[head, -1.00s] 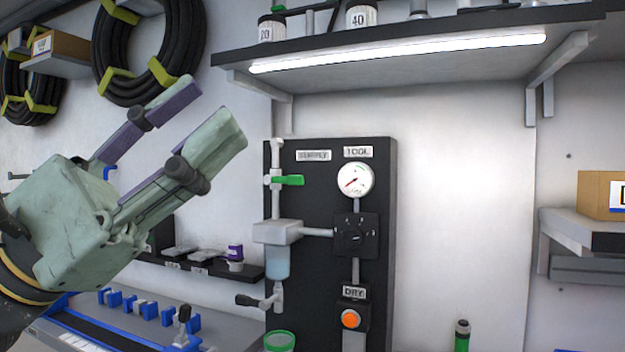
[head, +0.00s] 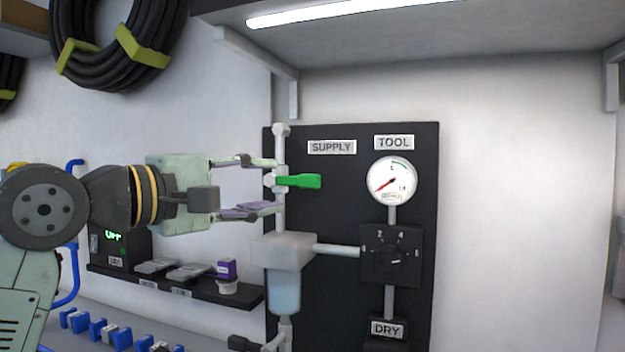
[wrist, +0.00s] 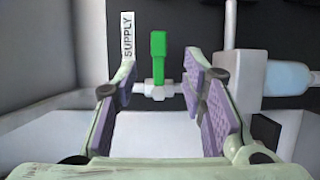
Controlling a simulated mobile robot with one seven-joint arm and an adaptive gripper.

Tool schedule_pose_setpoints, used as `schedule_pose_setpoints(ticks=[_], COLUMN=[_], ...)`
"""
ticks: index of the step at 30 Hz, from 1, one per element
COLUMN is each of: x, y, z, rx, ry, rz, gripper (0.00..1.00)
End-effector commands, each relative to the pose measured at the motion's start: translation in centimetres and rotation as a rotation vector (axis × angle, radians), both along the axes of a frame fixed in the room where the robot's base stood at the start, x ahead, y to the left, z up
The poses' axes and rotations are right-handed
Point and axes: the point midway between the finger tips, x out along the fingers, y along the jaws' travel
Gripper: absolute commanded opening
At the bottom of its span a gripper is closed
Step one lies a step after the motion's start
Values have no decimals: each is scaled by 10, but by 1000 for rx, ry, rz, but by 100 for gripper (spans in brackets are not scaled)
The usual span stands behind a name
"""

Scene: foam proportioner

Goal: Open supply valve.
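The supply valve has a green lever handle (head: 298,181) on a white vertical pipe, under the SUPPLY label (head: 332,147) on a black panel. The handle points right, across the pipe. My gripper (head: 271,185) is open, its fingertips level with the valve at its left, one finger above and one below it. In the wrist view, the green handle (wrist: 158,57) stands ahead of and between the two open fingers (wrist: 160,95), with the white valve body (wrist: 157,89) at its base. I cannot tell whether a finger touches the pipe.
A round gauge (head: 392,181) and a black rotary knob (head: 390,256) sit right of the valve. A filter bowl (head: 284,290) hangs below it. A shelf with a light strip (head: 350,12) is above. A small black shelf (head: 180,288) is at lower left.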

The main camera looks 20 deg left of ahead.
Motion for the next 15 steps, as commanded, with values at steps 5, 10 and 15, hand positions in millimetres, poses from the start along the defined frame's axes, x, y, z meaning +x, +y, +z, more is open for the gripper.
schedule_pose_setpoints(ticks=[5, 10, 15], x=[28, 58, 80], y=[-14, -28, -38], z=[3, 4, 3], rx=[-2, -2, -4], ry=[1, 0, -1], rz=[-5, -5, -6], gripper=[38, 38, 38])
